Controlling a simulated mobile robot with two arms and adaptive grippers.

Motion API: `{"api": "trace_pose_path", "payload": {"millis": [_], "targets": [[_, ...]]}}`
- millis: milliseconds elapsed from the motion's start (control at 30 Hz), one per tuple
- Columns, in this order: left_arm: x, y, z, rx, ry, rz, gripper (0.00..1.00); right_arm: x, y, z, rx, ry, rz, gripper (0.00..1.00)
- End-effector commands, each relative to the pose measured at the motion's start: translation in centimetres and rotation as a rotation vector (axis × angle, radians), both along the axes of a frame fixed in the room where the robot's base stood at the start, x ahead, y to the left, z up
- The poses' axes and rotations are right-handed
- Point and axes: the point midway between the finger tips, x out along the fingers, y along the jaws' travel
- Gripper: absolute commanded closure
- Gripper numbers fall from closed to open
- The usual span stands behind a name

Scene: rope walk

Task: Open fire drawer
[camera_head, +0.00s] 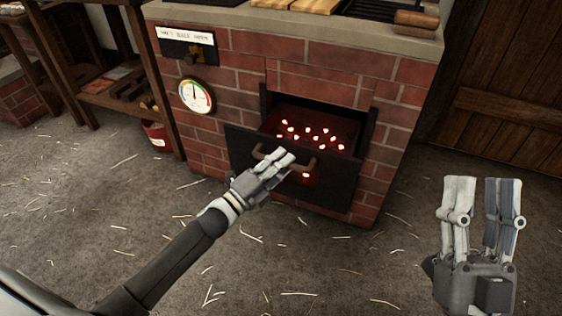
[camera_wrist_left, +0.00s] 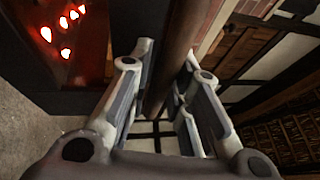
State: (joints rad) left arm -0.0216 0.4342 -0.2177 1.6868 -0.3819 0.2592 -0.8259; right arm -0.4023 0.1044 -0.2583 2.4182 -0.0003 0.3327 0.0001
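The fire drawer (camera_head: 340,184) is a dark metal drawer low in a brick oven. It stands partly pulled out, with glowing red coals (camera_head: 312,137) showing inside. Its brown bar handle (camera_head: 308,164) runs across the drawer front. My left gripper (camera_head: 277,160) is at the middle of the handle and hides part of it. In the left wrist view the handle bar (camera_wrist_left: 176,40) passes between the two fingers, which close around it. My right gripper (camera_head: 481,200) is open and empty at the lower right, apart from the oven.
A round gauge (camera_head: 196,96) and a labelled plate (camera_head: 187,36) are on the oven's brick face. A red bucket (camera_head: 157,136) stands by a wooden shelf (camera_head: 118,95) at the left. A wooden door (camera_head: 510,85) is at the right. The straw-strewn floor in front is clear.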

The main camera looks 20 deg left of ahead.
Motion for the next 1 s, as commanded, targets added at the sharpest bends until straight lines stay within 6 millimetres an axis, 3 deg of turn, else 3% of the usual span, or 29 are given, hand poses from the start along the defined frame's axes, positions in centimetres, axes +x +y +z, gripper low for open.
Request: {"api": "trace_pose_path", "payload": {"millis": [467, 1000], "targets": [[-0.8, 0.4, -0.3, 0.000, 0.002, 0.000, 0.75, 0.0, 0.0, 0.0, 0.000, -0.001, 0.001, 0.60], [-8.7, 4.0, -1.8, 0.000, 0.003, 0.000, 0.75, 0.0, 0.0, 0.0, 0.001, -0.001, 0.001, 0.60]]}}
